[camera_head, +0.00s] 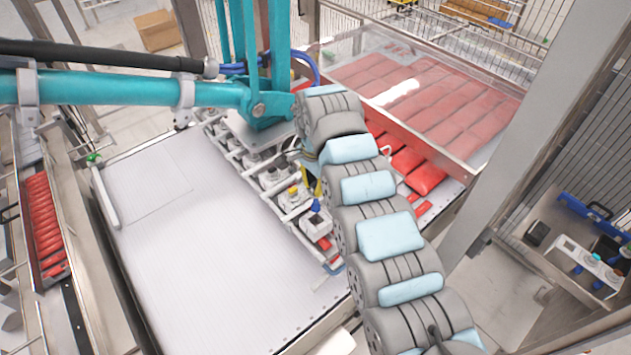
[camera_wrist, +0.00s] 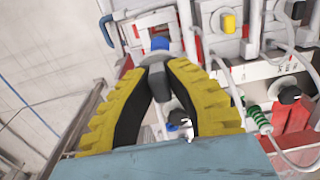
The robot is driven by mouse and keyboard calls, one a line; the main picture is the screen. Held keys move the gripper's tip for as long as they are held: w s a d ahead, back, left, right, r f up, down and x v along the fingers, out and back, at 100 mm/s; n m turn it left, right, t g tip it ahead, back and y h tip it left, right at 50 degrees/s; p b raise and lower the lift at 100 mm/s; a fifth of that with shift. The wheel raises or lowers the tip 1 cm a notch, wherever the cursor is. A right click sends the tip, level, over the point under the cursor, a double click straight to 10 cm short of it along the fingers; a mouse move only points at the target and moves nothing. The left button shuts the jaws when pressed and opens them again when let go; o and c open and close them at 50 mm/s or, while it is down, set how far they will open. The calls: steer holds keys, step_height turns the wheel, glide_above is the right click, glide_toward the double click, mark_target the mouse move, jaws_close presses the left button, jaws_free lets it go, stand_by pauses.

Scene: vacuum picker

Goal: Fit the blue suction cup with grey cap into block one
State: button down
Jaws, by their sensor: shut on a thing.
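In the wrist view my gripper (camera_wrist: 163,66), with yellow ribbed fingers and black pads, is shut on the suction cup's grey cap (camera_wrist: 157,76). The blue cup (camera_wrist: 160,44) shows just beyond the fingertips, in front of a white block (camera_wrist: 190,46). I cannot tell whether cup and block touch. In the head view a small blue piece (camera_head: 315,206) shows right by a white block (camera_head: 317,224), and my arm hides most of the gripper. No label shows which block is block one.
A yellow cup (camera_wrist: 229,23) sits on a neighbouring block to the right, also seen in the head view (camera_head: 293,190). White hoses and a green-ringed fitting (camera_wrist: 258,120) lie at right. Red packs (camera_head: 425,175) lie beyond the picker. The white conveyor surface (camera_head: 200,240) is clear.

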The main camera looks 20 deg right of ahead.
steer(key=shift+d+f+b, duration=0.1)
steer(key=shift+f+b, duration=0.4)
steer(key=shift+f, duration=1.8)
steer(key=shift+f+b, duration=0.85)
steer(key=shift+f, duration=3.2)
steer(key=c, duration=1.1)
jaws_free()
steer(key=shift+o, duration=0.2)
steer(key=shift+r, duration=0.1)
step_height(320, 180, up, 12)
steer(key=shift+f, duration=0.1)
